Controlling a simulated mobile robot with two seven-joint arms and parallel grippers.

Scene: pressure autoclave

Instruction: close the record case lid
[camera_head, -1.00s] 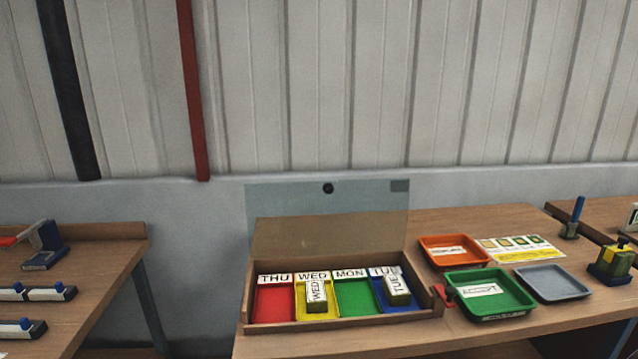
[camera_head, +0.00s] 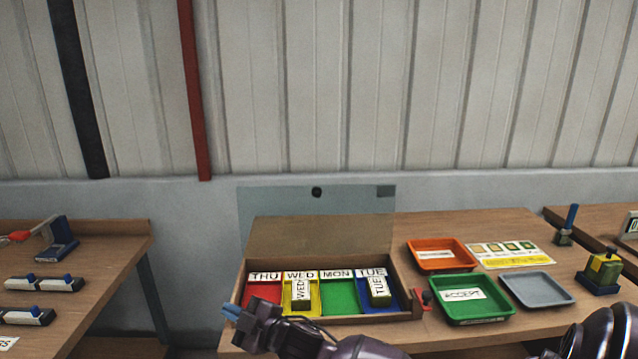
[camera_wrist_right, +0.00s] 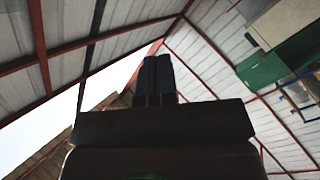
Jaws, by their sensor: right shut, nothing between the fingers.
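The record case (camera_head: 405,268) is a wooden box on the bench with its lid standing open at the back. The lid (camera_head: 317,205) looks like a translucent grey panel with a dark round knob. Inside are red, yellow, green and blue compartments labelled THU, WED, MON and TUE. My right gripper (camera_head: 231,309) is shut and empty at the case's front left corner, apart from the lid. The right wrist view shows its closed fingers (camera_wrist_right: 157,80). My left gripper is not in view.
Right of the case are an orange tray (camera_head: 411,259), a green tray (camera_head: 509,306) and a grey tray (camera_head: 563,297). A red clip (camera_head: 423,300) sits at the case's right side. A second bench (camera_head: 110,265) stands at left, across a gap.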

